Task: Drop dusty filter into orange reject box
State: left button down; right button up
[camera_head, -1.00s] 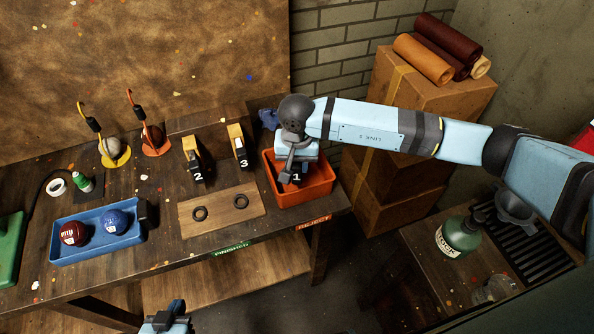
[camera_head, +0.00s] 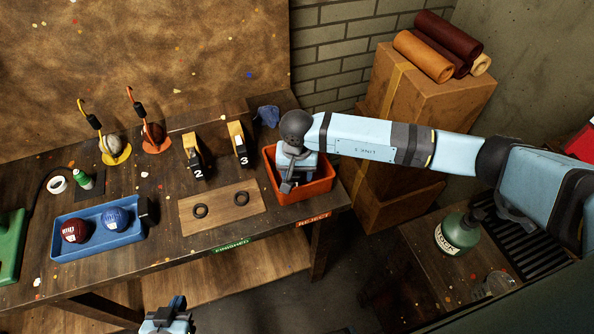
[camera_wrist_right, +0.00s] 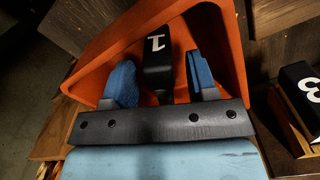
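The dusty filter, a black block marked 1 (camera_wrist_right: 157,62), is inside the orange reject box (camera_wrist_right: 232,50) in the right wrist view. My right gripper (camera_wrist_right: 163,80) has its two blue fingers on either side of the block, with narrow gaps showing on both sides, so it looks open around it. In the head view my right gripper (camera_head: 292,182) is down in the orange box (camera_head: 305,193) and hides the block. My left gripper (camera_head: 172,308) is at the bottom edge, away from the table; its opening is unclear.
Blocks marked 2 (camera_head: 196,165) and 3 (camera_head: 241,150) stand left of the box. A wooden board with two black rings (camera_head: 222,208) lies in front of them. A blue tray (camera_head: 98,243) holds two balls. Stacked cartons (camera_head: 425,90) stand to the right.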

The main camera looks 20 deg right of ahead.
jog(key=shift+r, duration=0.2)
notch_tip(320, 180, up, 12)
jog(key=b, duration=0.2)
dwell(0.3)
dwell(0.4)
